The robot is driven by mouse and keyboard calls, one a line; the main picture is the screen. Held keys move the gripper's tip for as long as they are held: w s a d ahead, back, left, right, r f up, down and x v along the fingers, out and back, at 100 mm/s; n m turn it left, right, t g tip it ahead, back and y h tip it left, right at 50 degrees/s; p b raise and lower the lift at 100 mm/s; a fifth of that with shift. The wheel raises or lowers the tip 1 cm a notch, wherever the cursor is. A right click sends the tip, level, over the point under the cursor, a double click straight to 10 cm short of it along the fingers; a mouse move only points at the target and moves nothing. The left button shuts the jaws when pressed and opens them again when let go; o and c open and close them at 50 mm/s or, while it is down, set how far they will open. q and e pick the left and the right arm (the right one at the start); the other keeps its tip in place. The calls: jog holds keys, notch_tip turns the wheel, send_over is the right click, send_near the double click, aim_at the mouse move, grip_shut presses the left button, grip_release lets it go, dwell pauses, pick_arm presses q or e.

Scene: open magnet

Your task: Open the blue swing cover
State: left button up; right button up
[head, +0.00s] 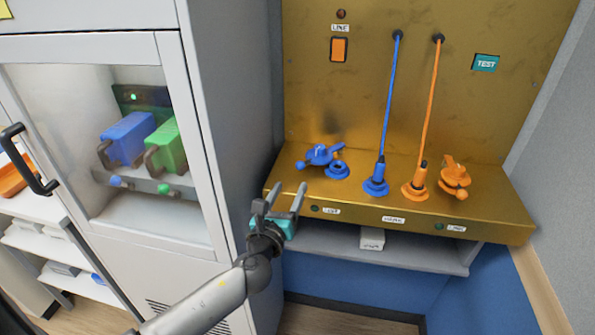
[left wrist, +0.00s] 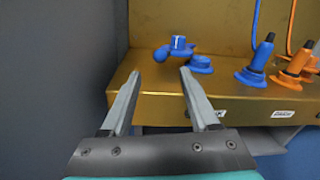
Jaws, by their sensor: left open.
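The blue swing cover (head: 319,155) is at the left of the brass panel's ledge, and it also shows in the left wrist view (left wrist: 176,47). A round blue socket (head: 337,170) is just to its right; its top shows a dark centre. I cannot tell how the two are joined. My left gripper (head: 288,188) is open and empty at the ledge's front left edge, below and left of the cover. In the left wrist view its fingers (left wrist: 160,73) point toward the cover, with a gap between.
Right of the socket stand a blue plug (head: 378,180) and an orange plug (head: 418,183), each with a cord up the panel (head: 400,110). An orange swing cover (head: 455,172) is farther right. A grey cabinet (head: 235,90) rises close on the left. A small white box (head: 372,238) sits below.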

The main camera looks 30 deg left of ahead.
aim_at(299, 169)
pick_arm(q)
jog(key=x, duration=0.7)
jog(key=shift+w+b, duration=0.3)
jog(key=shift+b, duration=0.1)
grip_shut()
dwell(1.1)
